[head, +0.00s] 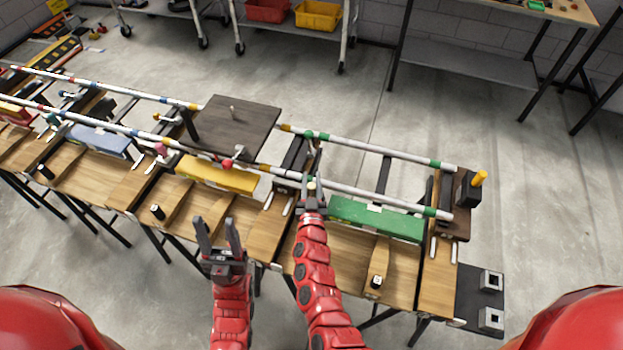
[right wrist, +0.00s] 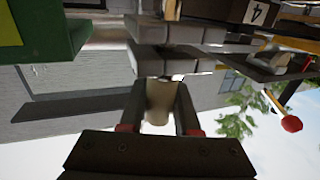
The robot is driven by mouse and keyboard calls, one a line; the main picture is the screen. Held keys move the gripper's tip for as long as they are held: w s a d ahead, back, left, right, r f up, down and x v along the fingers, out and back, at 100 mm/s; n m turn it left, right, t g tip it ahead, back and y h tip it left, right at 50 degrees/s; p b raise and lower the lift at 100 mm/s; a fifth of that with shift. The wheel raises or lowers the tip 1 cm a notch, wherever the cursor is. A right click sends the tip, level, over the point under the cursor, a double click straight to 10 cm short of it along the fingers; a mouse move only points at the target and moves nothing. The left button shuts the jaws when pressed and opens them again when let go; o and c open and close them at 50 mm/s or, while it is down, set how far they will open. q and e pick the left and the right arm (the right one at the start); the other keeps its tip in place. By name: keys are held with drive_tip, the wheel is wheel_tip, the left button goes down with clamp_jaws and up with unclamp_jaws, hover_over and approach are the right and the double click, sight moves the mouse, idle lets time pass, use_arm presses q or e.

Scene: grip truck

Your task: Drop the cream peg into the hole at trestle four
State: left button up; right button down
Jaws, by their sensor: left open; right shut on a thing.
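My right gripper (head: 312,193) is at the rail beside the left end of the green block. It is shut on the cream peg (right wrist: 160,100), which shows between the fingers in the right wrist view. The far end of the peg is close to grey blocks (right wrist: 172,60); I cannot tell if they touch. A plate marked 4 (right wrist: 256,13) is at the upper right of that view. The hole is hidden from both views. My left gripper (head: 220,236) is open and empty above the wooden bench, left of my right arm.
Two long striped rails (head: 370,191) run along the bench. A green block (head: 375,218) and a yellow block (head: 215,174) lie near the front rail. A dark board (head: 232,125) spans the rails. A red ball-ended lever (right wrist: 290,124) shows in the wrist view.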

drive_tip(key=c, duration=0.5)
unclamp_jaws()
drive_tip(key=shift+c, duration=0.2)
drive_tip(key=shift+s, duration=0.1)
drive_tip(key=s+b, duration=0.2)
drive_tip(key=s, duration=1.5)
drive_tip(key=shift+s, duration=0.15)
